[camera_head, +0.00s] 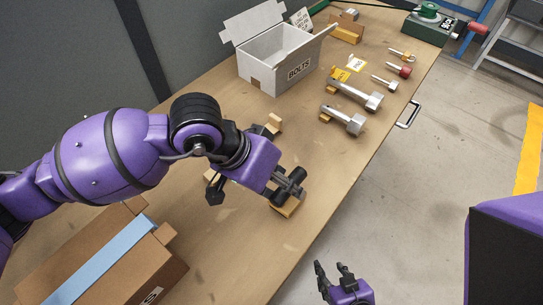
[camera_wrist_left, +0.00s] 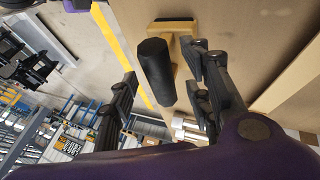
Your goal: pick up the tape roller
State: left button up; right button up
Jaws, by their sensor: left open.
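In the left wrist view a thick black cylinder (camera_wrist_left: 155,72), which I take to be the tape roller, stands out from a yellowish block piece with a dark bar (camera_wrist_left: 174,23) at its far end. My left gripper (camera_wrist_left: 162,64) is open, with one finger on each side of the cylinder; I cannot tell if either touches it. In the head view my left gripper (camera_head: 256,192) is low over the table and hides most of the roller; a yellowish block (camera_head: 287,208) shows beneath it. My right gripper (camera_head: 333,268) looks open and empty, beyond the table's right edge.
A white BOLTS box (camera_head: 268,68) stands open farther back on the table (camera_head: 235,245). Large bolts (camera_head: 345,120) and smaller fittings lie right of it. A cardboard box with blue tape (camera_head: 155,270) is at front left. The green vise-like tool (camera_head: 430,28) is at the far end.

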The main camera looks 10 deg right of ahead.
pick_arm(q)
grip_shut()
jog(key=shift+w+r, duration=0.1)
